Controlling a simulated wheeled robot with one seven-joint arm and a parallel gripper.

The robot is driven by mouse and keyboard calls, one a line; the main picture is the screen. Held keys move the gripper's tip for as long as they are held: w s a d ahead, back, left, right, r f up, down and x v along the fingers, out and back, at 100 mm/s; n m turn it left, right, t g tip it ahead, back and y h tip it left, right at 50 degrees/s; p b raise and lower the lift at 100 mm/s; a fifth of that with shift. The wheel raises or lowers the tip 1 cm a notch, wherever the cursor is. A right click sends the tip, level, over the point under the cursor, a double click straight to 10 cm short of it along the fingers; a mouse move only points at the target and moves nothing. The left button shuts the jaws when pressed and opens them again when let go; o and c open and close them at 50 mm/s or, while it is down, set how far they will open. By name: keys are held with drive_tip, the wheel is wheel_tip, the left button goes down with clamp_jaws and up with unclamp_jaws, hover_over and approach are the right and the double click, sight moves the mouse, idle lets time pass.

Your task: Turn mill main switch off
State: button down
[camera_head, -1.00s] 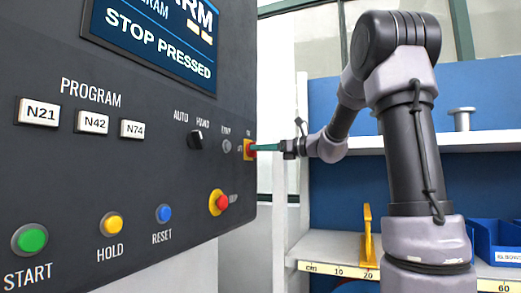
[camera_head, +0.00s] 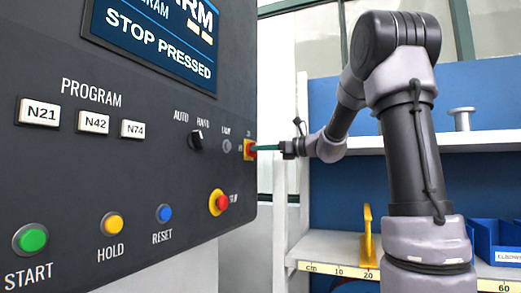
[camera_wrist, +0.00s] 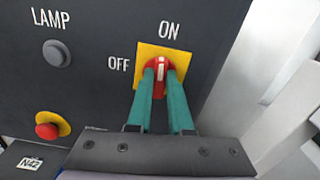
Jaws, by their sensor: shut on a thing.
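The main switch (camera_wrist: 160,65) is a red rotary knob on a yellow square plate, seen in the wrist view between the labels ON above and OFF at left. The white mark on the knob points up toward ON. My gripper (camera_wrist: 161,72) has two teal fingers shut on the knob's two sides. In the head view the yellow switch plate (camera_head: 247,149) sits at the right edge of the dark control panel, with my gripper (camera_head: 258,148) reaching it from the right. The knob is mostly hidden there.
A lamp button (camera_wrist: 56,53) and a red stop button (camera_wrist: 52,125) sit left of the switch. The panel (camera_head: 60,190) also carries several program and coloured buttons. A shelf (camera_head: 480,140) with a blue bin (camera_head: 490,240) and a yellow bracket (camera_head: 367,235) stands behind my arm.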

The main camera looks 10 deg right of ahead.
drive_tip(key=shift+s+a+f+n, duration=0.1)
drive_tip(key=shift+n, duration=2.65)
drive_tip(key=shift+s+f+n, duration=0.1)
drive_tip(key=shift+f+n, duration=0.05)
drive_tip(key=shift+n, duration=2.65)
drive_tip(key=shift+a+f+n, duration=0.1)
drive_tip(key=shift+n, duration=2.65)
drive_tip(key=c, duration=0.8)
unclamp_jaws()
drive_tip(key=shift+d, duration=0.1)
drive_tip(key=v, duration=1)
drive_tip(key=shift+s+d, duration=0.25)
drive_tip(key=shift+d, duration=0.05)
